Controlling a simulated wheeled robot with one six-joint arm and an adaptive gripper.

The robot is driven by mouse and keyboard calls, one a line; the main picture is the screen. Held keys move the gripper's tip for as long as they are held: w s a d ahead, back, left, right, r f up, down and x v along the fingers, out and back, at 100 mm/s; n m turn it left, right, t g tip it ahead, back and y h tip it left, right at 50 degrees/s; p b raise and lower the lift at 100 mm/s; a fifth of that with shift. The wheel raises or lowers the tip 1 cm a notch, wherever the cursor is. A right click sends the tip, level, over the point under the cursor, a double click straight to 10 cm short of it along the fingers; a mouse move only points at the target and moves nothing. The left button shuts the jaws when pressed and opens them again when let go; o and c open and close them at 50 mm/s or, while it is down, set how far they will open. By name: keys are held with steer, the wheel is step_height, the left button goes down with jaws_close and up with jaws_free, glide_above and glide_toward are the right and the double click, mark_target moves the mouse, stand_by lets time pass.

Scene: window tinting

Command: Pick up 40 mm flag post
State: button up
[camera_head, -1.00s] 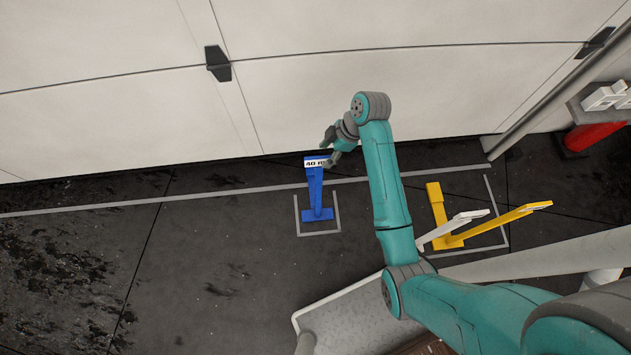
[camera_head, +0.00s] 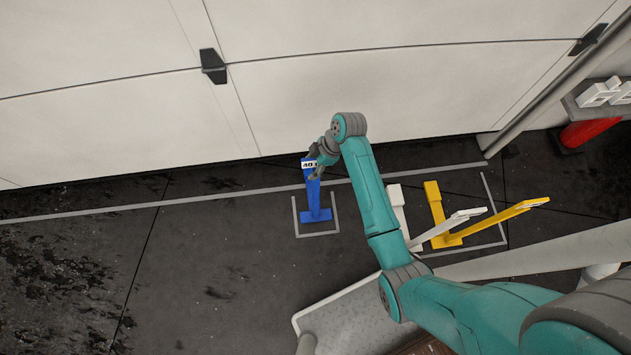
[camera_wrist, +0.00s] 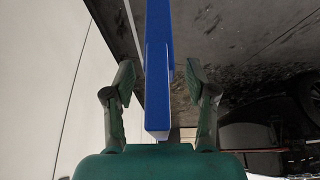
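The blue post (camera_head: 314,194), with a white label reading "40" at its top, stands upright on its blue foot inside a grey outline on the dark floor. My gripper (camera_head: 316,163) is at the upper part of this post in the head view. In the wrist view, the two fingers of my gripper (camera_wrist: 159,78) are spread, one on each side of the blue post (camera_wrist: 157,60). Gaps show between the post and both fingers. In the head view, my gripper partly covers the label.
A white post (camera_head: 399,218) and a yellow post (camera_head: 436,205) stand in another outline (camera_head: 503,220) to the right. The pale panelled door (camera_head: 130,120) rises close behind the blue post. A grey platform (camera_head: 345,315) lies in front. The floor at the left is free.

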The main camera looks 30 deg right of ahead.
jaws_close()
steer(key=shift+r, duration=0.1)
steer(key=shift+r, duration=0.1)
